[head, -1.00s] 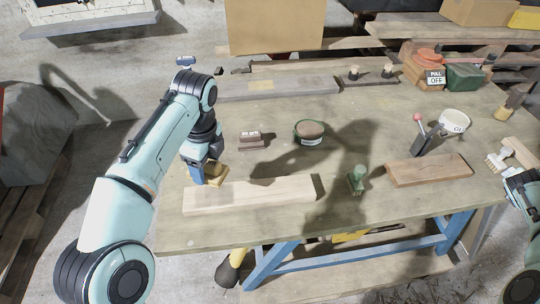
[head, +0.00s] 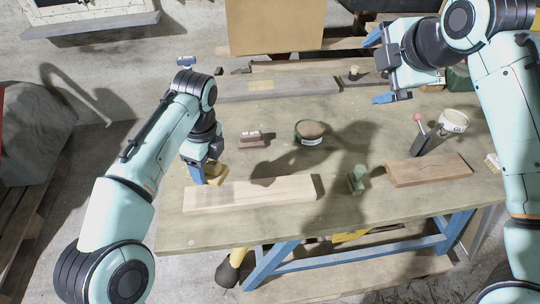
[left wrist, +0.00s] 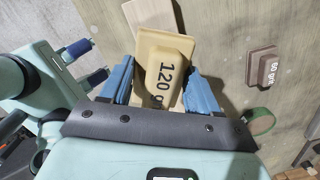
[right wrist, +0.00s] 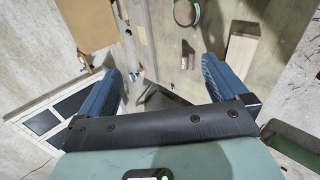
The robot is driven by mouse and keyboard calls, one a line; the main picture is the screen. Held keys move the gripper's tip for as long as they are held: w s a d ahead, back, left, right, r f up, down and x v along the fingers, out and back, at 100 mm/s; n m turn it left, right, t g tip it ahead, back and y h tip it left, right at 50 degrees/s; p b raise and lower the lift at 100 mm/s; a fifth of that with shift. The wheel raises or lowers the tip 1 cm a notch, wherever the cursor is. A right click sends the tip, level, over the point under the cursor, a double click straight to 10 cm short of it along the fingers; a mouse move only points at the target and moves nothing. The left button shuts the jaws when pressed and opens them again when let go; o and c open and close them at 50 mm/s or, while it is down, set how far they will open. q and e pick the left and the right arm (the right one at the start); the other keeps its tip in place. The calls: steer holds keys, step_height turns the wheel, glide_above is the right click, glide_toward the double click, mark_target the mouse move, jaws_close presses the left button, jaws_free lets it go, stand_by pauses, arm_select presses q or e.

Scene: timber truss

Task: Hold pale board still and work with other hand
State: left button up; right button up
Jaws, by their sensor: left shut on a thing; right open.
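The pale board (head: 262,191) lies flat near the front of the workbench, left of its middle; it shows partly in the left wrist view (left wrist: 148,14). My left gripper (head: 205,173) is at the board's left end, shut on a tan block (head: 217,171) marked 120. In the left wrist view this block (left wrist: 165,68) sits between both fingers, over the board's end; whether it touches the board I cannot tell. My right gripper (head: 381,68) is open and empty, raised over the bench's back right.
A brown 60 grit block (head: 250,139), a round tin (head: 310,131), a green-handled tool (head: 357,179) and a brown board (head: 428,169) stand around the pale board. A white glue cup (head: 454,120) is at the right. Bare bench lies in front of the pale board.

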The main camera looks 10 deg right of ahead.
steer(key=w+a+f+g+y, duration=0.1)
steer(key=w+a+f+g, duration=0.2)
steer(key=f, duration=0.4)
steer(key=w+a+f+g, duration=0.2)
steer(key=a+f, duration=0.3)
steer(key=f, duration=0.1)
steer(key=m+g+h, duration=0.1)
steer(key=g, duration=0.3)
glide_toward(270, 189)
step_height(270, 189, down, 9)
steer(key=shift+w+a+r, duration=0.15)
steer(key=shift+r, duration=0.05)
steer(key=c, duration=1.2)
